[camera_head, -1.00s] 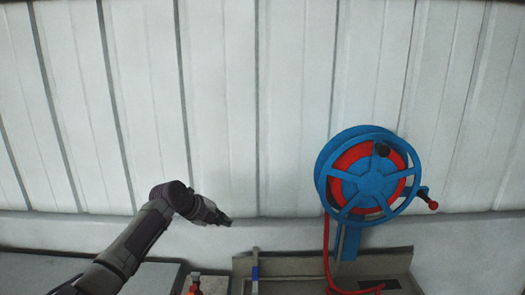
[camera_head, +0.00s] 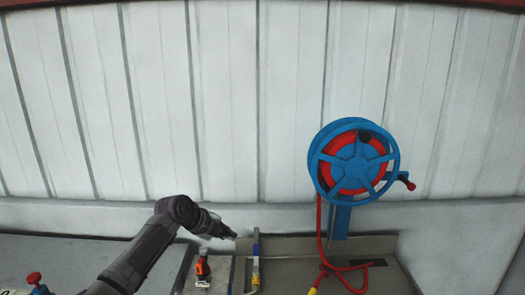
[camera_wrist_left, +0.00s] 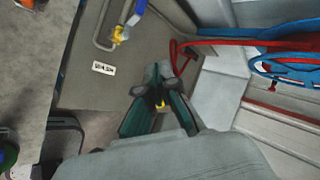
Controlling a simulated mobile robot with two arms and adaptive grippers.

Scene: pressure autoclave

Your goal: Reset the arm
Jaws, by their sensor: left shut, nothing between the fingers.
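My left arm comes in from the lower left in the head view. Its left gripper (camera_head: 230,235) is at the arm's end, in front of the white wall and above the grey counter area. In the left wrist view the gripper's fingers (camera_wrist_left: 158,85) are together at the tips with nothing held between them. A bit of yellow shows behind the fingers. My right gripper is in neither view.
A blue hose reel (camera_head: 355,162) with red hose stands at the right before the white panelled wall (camera_head: 240,100). Its red hose (camera_head: 345,272) lies looped on the grey surface. An orange and black tool (camera_head: 203,270) and an upright pipe with a blue part (camera_head: 256,250) are near my gripper.

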